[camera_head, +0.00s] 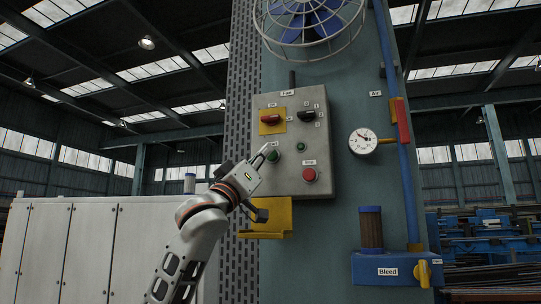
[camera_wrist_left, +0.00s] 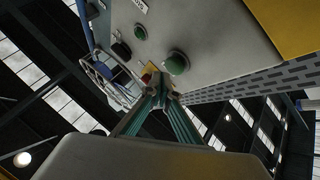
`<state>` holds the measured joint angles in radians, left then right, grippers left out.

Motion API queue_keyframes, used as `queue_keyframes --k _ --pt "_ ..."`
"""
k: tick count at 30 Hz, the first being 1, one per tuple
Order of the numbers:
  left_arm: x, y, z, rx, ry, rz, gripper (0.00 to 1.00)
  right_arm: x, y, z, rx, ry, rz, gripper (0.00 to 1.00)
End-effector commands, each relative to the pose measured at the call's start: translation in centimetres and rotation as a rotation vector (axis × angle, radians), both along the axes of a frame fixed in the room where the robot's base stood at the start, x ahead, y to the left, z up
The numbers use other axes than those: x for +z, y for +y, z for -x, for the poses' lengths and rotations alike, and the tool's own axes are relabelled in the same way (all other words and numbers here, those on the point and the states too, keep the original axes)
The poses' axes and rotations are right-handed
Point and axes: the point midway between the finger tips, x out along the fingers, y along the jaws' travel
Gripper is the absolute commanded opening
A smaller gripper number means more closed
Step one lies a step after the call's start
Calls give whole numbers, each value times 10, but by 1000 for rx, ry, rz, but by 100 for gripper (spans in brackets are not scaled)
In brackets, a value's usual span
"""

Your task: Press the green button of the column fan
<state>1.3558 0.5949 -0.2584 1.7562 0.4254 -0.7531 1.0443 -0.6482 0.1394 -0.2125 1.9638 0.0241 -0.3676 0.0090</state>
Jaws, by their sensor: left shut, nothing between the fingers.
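The grey control box (camera_head: 290,120) labelled Fan is mounted on the blue-green column. Its green button (camera_head: 273,156) is at the lower left of the panel, partly behind my fingers. In the left wrist view the green button (camera_wrist_left: 177,62) is a domed cap. My left gripper (camera_head: 268,149) is shut and empty, its fingertips at the panel beside the button. In the wrist view the closed fingertips (camera_wrist_left: 159,84) appear just below and left of the button; I cannot tell whether they touch the panel. My right gripper is not in view.
A small green lamp (camera_head: 301,146), a red Stop button (camera_head: 310,174), a red switch (camera_head: 270,119) and a black selector (camera_head: 306,115) share the panel. A caged fan (camera_head: 311,18) is above. A yellow bracket (camera_head: 268,217) juts out below. A gauge (camera_head: 363,141) is to the right.

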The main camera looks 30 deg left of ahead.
Motion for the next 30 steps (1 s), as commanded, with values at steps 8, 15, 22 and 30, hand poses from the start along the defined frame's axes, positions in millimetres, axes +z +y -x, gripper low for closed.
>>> queue_keyframes --k 8,15,22,30 --pt "1 2 -8 0 1 1 0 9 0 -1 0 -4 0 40" --pt "0 2 -8 1 0 1 0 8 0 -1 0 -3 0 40" --pt "0 2 -9 1 0 1 0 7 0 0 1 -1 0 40" --pt "0 3 -12 0 0 0 0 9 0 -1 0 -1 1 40"
